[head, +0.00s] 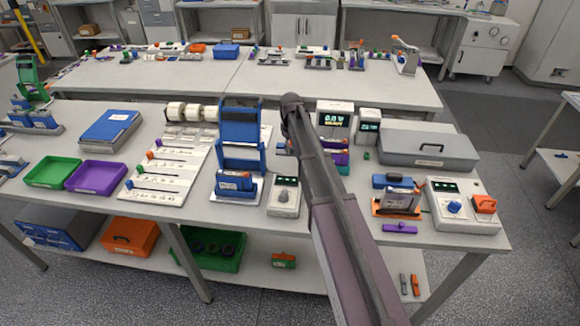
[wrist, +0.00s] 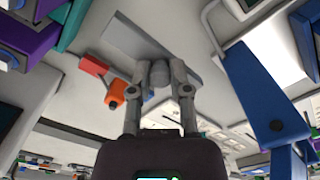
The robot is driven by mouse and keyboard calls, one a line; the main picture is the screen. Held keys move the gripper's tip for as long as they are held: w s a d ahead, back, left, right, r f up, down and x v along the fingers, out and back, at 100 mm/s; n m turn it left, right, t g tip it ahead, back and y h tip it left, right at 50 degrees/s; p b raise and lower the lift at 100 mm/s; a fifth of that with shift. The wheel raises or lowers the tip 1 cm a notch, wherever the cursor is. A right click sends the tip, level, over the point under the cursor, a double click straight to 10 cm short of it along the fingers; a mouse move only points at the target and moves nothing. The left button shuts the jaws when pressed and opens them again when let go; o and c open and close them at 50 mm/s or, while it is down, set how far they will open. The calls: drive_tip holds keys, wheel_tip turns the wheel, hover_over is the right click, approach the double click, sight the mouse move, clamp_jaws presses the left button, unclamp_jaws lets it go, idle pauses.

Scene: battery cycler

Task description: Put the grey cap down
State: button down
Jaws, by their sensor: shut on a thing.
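My gripper (wrist: 160,69) is shut on the small grey cap (wrist: 159,76) in the wrist view. The cap sits between the two fingertips, and a darker grey patch shows behind it. I cannot tell whether the cap touches the surface. In the head view my arm reaches over the front bench, and it hides the fingertips and the cap.
A tall blue stand (head: 240,125) rises close to the left of my arm; a blue frame (wrist: 263,100) fills the wrist view's right side. Green (head: 53,171) and purple (head: 96,176) trays lie left.

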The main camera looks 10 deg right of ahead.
sight(291, 154)
drive_tip(key=shift+f+b, duration=1.15)
drive_tip(key=shift+f, duration=0.35)
drive_tip(key=shift+f+b, duration=1.9)
drive_tip(key=shift+f, duration=0.1)
drive_tip(key=c, duration=0.6)
unclamp_jaws()
drive_tip(key=shift+r, duration=0.2)
wheel_tip(291, 154, up, 12)
drive_tip(key=p, duration=1.2)
